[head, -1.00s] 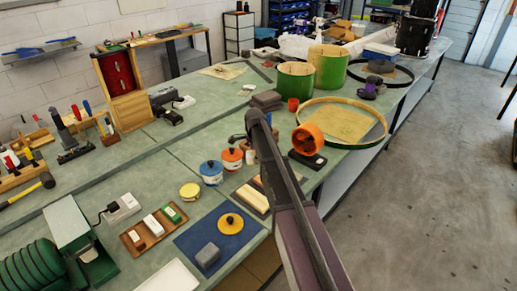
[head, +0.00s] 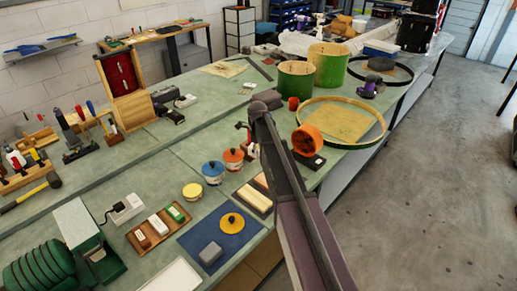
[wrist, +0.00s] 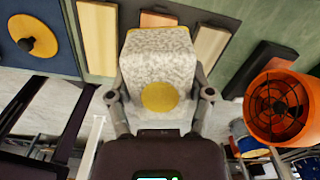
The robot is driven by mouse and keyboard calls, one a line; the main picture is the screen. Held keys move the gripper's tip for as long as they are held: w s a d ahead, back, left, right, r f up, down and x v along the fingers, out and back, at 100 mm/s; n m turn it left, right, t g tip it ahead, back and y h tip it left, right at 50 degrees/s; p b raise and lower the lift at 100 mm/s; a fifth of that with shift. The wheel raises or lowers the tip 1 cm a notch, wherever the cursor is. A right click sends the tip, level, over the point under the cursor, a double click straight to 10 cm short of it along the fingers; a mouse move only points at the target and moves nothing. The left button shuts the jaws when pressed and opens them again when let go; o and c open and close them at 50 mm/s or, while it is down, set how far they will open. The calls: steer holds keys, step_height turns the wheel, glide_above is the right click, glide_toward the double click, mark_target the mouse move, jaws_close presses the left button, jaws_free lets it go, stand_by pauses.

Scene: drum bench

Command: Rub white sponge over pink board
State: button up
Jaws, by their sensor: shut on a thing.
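My gripper (wrist: 159,108) is shut on a whitish speckled block, the white sponge (wrist: 155,62), with yellow at its far edge and a round yellow spot on the near face. The pinkish board (wrist: 157,19) lies between two pale wooden boards in the wrist view. The sponge covers part of it from view, so I cannot tell whether they touch.
A blue mat (head: 205,229) with a yellow disc (head: 231,225) and a grey block (head: 210,253) lies left of the boards. An orange round thing (head: 307,140) stands to their right. Orange (head: 233,160) and blue (head: 212,172) pots stand behind.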

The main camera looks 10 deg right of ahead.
steer(key=shift+f, duration=0.15)
steer(key=shift+f+b, duration=1.85)
steer(key=shift+b, duration=0.2)
